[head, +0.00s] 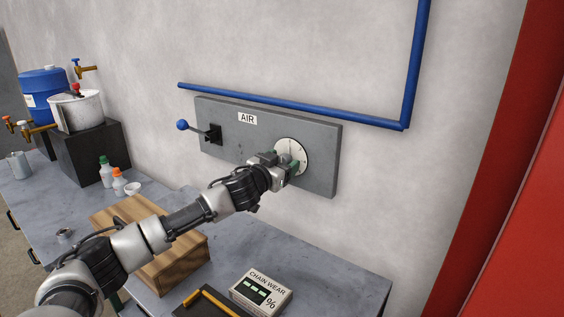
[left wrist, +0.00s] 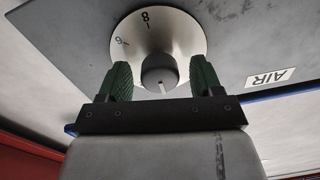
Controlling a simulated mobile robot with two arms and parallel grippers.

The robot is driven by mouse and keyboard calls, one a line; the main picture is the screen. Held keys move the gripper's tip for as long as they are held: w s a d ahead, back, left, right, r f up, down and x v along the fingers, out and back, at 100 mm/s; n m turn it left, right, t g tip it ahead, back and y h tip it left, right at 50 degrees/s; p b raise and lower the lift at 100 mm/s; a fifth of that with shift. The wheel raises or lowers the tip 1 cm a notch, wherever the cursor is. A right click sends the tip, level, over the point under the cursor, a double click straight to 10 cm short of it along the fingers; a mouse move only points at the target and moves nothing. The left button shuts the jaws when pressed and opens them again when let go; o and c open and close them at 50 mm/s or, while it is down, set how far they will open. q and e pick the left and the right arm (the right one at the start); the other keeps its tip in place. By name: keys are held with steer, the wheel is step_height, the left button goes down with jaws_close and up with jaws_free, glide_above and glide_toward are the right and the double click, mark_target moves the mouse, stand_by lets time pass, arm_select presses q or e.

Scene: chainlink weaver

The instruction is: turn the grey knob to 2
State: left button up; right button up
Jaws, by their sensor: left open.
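The grey knob (left wrist: 158,72) sits at the centre of a round white dial (left wrist: 187,40); the left wrist view shows an 8 and another numeral on the dial. A pale mark on the knob faces the gripper's side, and the numerals there are hidden. In the head view, the dial (head: 291,146) is on the grey AIR panel (head: 322,150), with the knob hidden behind my gripper. My left gripper (head: 287,163) is open at the dial. Its green fingers (left wrist: 160,80) stand on either side of the knob, with visible gaps. My right gripper is out of view.
A lever with a blue ball (head: 182,125) sticks out from the panel's left side. A blue pipe (head: 290,105) runs just above the panel. Below are a wooden box (head: 180,270) and a chain wear box (head: 262,292) on the grey bench (head: 330,275).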

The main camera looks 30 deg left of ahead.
arm_select(q)
steer(key=shift+c, duration=0.4)
steer(key=c, duration=0.8)
steer(key=shift+c, duration=0.2)
steer(key=shift+m+p, duration=1.45)
steer(key=shift+m, duration=2.95)
steer(key=o, duration=0.9)
